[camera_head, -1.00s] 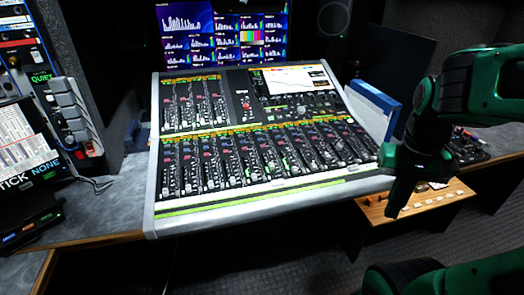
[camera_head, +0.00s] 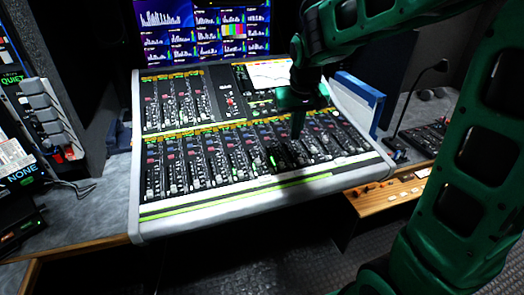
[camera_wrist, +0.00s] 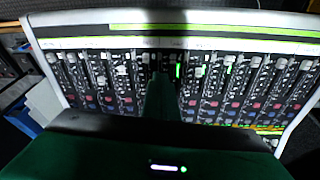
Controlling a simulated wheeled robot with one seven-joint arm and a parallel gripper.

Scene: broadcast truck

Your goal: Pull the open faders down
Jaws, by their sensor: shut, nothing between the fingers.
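The mixing console (camera_head: 180,222) is a wide sloped desk with a lower bank of several fader strips (camera_head: 205,165) and a shorter upper bank at left. A green-lit fader strip (camera_head: 272,161) shows in the lower bank, just left of my gripper. My gripper (camera_head: 297,134) is shut and empty, pointing down over the right-middle of the lower bank. In the wrist view my gripper (camera_wrist: 163,80) covers one strip; a green light (camera_wrist: 178,71) shows beside its tip. Whether the tip touches a fader cannot be told. Individual fader heights are too small to read.
Monitors (camera_head: 190,40) stand behind the console. A blue-and-white binder-like object (camera_head: 358,100) stands at its right edge. A wooden panel with knobs (camera_head: 385,193) and a thin microphone (camera_head: 440,67) are further right. A box of grey switches (camera_head: 45,115) is at left.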

